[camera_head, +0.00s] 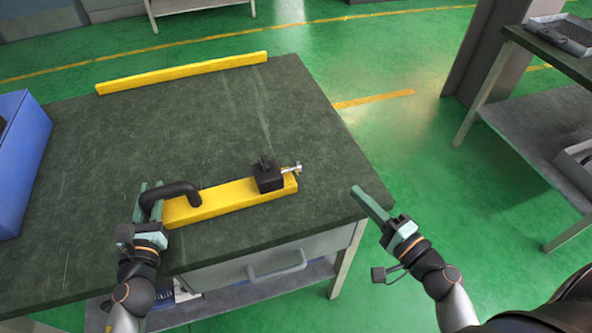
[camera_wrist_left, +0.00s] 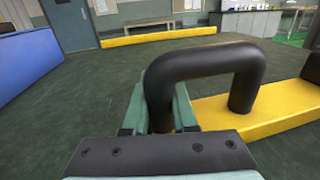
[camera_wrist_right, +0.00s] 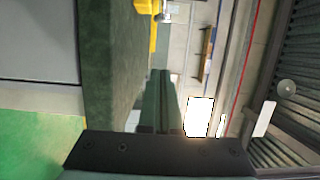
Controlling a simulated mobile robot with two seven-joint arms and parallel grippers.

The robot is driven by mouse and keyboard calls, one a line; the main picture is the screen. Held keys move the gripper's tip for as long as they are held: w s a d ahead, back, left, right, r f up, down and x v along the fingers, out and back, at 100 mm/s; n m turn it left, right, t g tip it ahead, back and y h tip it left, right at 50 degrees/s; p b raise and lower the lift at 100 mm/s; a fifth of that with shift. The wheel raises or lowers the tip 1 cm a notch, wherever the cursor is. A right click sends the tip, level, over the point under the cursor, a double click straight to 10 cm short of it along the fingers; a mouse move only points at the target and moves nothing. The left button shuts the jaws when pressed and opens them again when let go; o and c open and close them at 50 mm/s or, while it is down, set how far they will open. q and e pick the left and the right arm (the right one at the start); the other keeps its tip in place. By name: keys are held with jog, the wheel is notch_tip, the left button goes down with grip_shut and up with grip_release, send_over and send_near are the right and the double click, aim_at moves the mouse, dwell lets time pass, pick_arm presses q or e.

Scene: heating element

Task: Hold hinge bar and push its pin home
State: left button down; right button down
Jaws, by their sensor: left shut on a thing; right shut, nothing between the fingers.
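The hinge bar (camera_head: 225,200) is a yellow bar lying on the dark green table. It carries a black curved handle (camera_head: 178,188) at its left end and a black block (camera_head: 268,177) near its right end. A silver pin (camera_head: 292,169) sticks out of the block's right side. My left gripper (camera_head: 150,201) is shut on the handle's left leg; the left wrist view shows the handle (camera_wrist_left: 205,62) between the fingers. My right gripper (camera_head: 372,205) is shut and empty, off the table's right edge, apart from the pin. In the right wrist view its fingers (camera_wrist_right: 160,98) are together.
The table top (camera_head: 180,120) is clear behind the bar. A long yellow strip (camera_head: 185,72) lies along its far edge. A blue box (camera_head: 20,160) stands at the left. A drawer handle (camera_head: 277,264) sticks out below the front edge. Another bench (camera_head: 540,120) stands at the right.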

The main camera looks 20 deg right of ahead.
aim_at(298, 168)
jog(key=x, duration=1)
jog(key=shift+w, duration=0.25)
jog(key=a, duration=0.2)
jog(key=shift+s+a+f, duration=0.1)
jog(key=shift+s+a, duration=0.15)
jog(key=shift+a, duration=0.7)
